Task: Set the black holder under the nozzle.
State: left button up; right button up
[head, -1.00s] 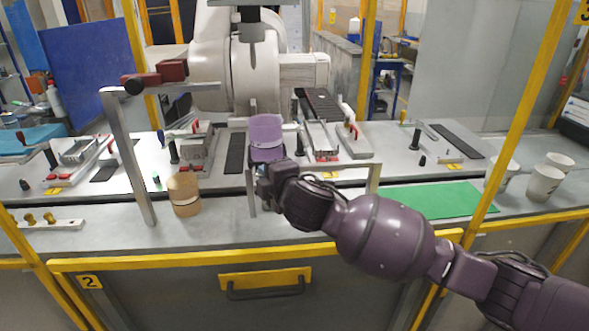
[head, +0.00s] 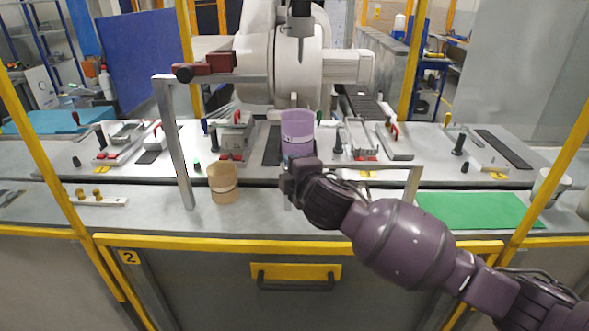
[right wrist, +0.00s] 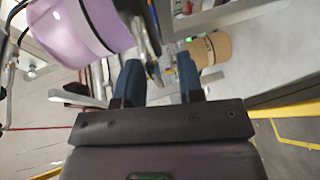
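A lavender cylinder (head: 297,128) with a pale band stands upright just above my right gripper (head: 297,168) in the head view. My gripper and wrist hide its base. In the right wrist view the lavender cylinder (right wrist: 75,25) is at upper left, with a dark round part (right wrist: 142,22) at its end, perhaps the black holder. The right fingers (right wrist: 158,80) are spaced apart. A narrow blurred shape shows between them, and I cannot tell whether it is gripped. A dark red fitting (head: 207,67) on a grey post may carry the nozzle; its outlet is unclear. My left gripper is out of view.
A tan cylinder (head: 223,183) stands beside the grey post (head: 179,150). A metal frame (head: 412,188) stands right of my right gripper. A green mat (head: 480,210) lies farther right. Yellow bars (head: 300,244) edge the bench. A large white machine (head: 277,65) stands behind.

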jog(key=shift+d, duration=0.25)
jog(key=v, duration=1)
jog(key=shift+s, duration=0.35)
jog(key=shift+r, duration=0.15)
